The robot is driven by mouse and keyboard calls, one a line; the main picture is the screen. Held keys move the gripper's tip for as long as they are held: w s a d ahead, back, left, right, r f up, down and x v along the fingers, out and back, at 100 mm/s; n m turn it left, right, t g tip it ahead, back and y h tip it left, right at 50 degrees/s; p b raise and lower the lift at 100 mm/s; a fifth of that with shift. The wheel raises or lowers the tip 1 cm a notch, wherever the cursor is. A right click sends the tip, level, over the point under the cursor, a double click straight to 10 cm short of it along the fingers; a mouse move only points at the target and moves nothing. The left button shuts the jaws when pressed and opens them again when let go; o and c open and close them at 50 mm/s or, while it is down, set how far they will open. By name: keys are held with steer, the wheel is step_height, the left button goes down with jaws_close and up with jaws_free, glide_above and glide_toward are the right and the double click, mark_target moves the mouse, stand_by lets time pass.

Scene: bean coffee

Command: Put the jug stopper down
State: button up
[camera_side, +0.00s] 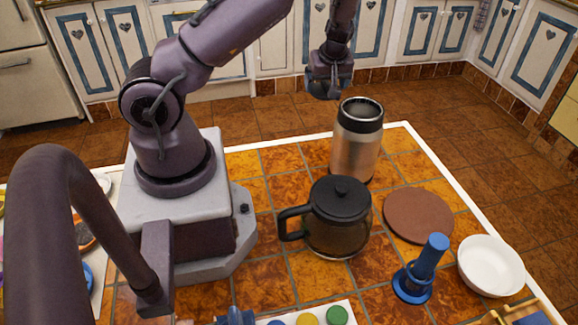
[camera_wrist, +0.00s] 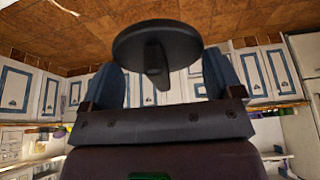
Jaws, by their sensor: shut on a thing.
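The jug stopper (camera_wrist: 158,44) is a black disc with a tab, seen in the wrist view between the blue fingers of my gripper (camera_wrist: 165,78). My gripper is shut on it. In the side view my gripper (camera_side: 328,84) is raised in the air, above and to the left of the mouth of the steel jug (camera_side: 353,153). The jug stands upright on the tiled table with its black-rimmed mouth open. The stopper is too small and dark to make out clearly in the side view.
A coffee pot (camera_side: 338,222) with a black lid stands in front of the jug. A brown round mat (camera_side: 418,216), a white bowl (camera_side: 491,266) and a blue plunger-like tool (camera_side: 422,270) are to the right. Some bare tiles (camera_side: 270,165) lie left of the jug.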

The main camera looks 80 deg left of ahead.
steer(key=s+d+f, duration=0.1)
steer(key=s+d, duration=0.2)
steer(key=s+d+f, duration=0.1)
steer(key=s+d, duration=0.1)
steer(key=s, duration=0.1)
steer(key=s+d+f, duration=0.2)
steer(key=s+d, duration=0.1)
steer(key=shift+d, duration=0.3)
glide_above(288, 163)
steer(key=d+r, duration=0.1)
steer(key=shift+n, duration=0.3)
steer(key=shift+d+f, duration=0.2)
steer(key=shift+f, duration=3.5)
steer(key=shift+f, duration=0.1)
steer(key=o, duration=0.7)
steer(key=v, duration=0.7)
steer(key=shift+r, duration=0.35)
